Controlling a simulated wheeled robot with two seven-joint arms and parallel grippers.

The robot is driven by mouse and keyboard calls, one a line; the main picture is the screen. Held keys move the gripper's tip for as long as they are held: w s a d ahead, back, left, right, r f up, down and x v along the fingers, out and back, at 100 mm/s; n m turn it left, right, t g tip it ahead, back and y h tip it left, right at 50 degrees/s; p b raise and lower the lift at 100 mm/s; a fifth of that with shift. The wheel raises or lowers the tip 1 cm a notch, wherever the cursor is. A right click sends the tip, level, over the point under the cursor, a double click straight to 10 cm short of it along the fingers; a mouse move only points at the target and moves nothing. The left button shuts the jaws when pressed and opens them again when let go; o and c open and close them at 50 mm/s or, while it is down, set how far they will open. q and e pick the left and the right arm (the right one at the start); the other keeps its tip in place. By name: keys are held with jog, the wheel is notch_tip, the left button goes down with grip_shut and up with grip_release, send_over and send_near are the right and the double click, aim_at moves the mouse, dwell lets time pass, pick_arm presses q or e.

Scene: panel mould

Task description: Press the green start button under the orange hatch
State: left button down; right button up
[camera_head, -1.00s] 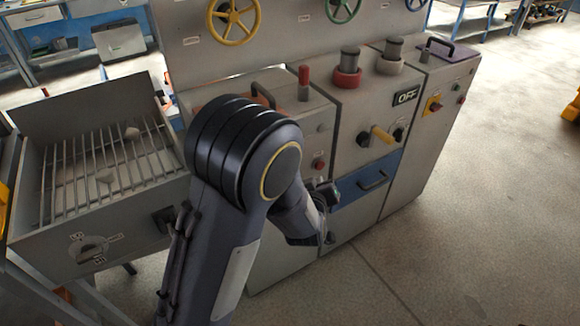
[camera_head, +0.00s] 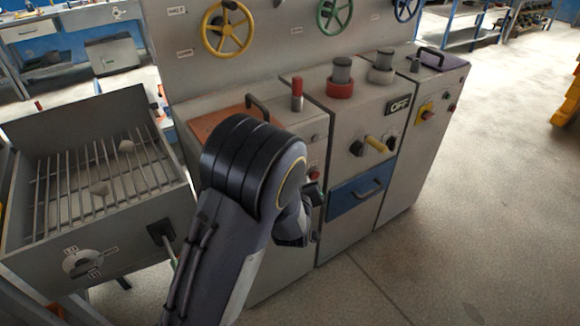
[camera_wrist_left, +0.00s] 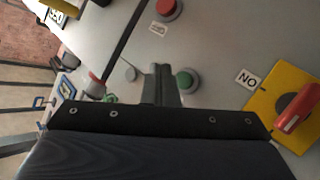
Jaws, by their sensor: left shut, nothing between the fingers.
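The orange hatch (camera_head: 216,120) lies on top of the left cabinet with its black handle (camera_head: 258,108), partly hidden by my left arm. My left gripper (camera_head: 314,196) is low in front of the cabinets, largely hidden by my arm. In the left wrist view its fingers (camera_wrist_left: 164,84) are shut and empty. The green button (camera_wrist_left: 186,80) shows just right of the fingertips, partly covered by them; I cannot tell whether they touch it. The green button is not visible in the head view. My right gripper is not in view.
A red button (camera_wrist_left: 168,8) and a yellow plate (camera_wrist_left: 262,112) with a red rotary handle (camera_wrist_left: 299,106) are near the fingers. A blue drawer (camera_head: 355,197) is beside the arm. A slatted grey bin (camera_head: 50,262) stands left. Floor at right is clear.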

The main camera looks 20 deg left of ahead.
pick_arm(q)
jog(key=shift+w+a+b, duration=0.3)
jog(key=shift+w+a, duration=0.35)
jog(key=shift+a, duration=0.15)
jog(key=shift+w+a+b, duration=0.25)
jog(key=shift+w+a, duration=0.35)
jog(key=shift+a, duration=0.2)
jog(key=shift+a, duration=0.1)
dwell(0.8)
jog(key=shift+w+a+b, duration=0.25)
jog(key=shift+w+b, duration=0.05)
jog(key=shift+b, duration=0.05)
jog(key=shift+w+a, duration=0.3)
jog(key=shift+a, duration=0.1)
dwell(0.9)
jog(key=shift+s+d+b, duration=0.1)
jog(key=shift+b, duration=0.2)
jog(key=shift+s+d, duration=0.5)
jog(key=shift+d, duration=0.1)
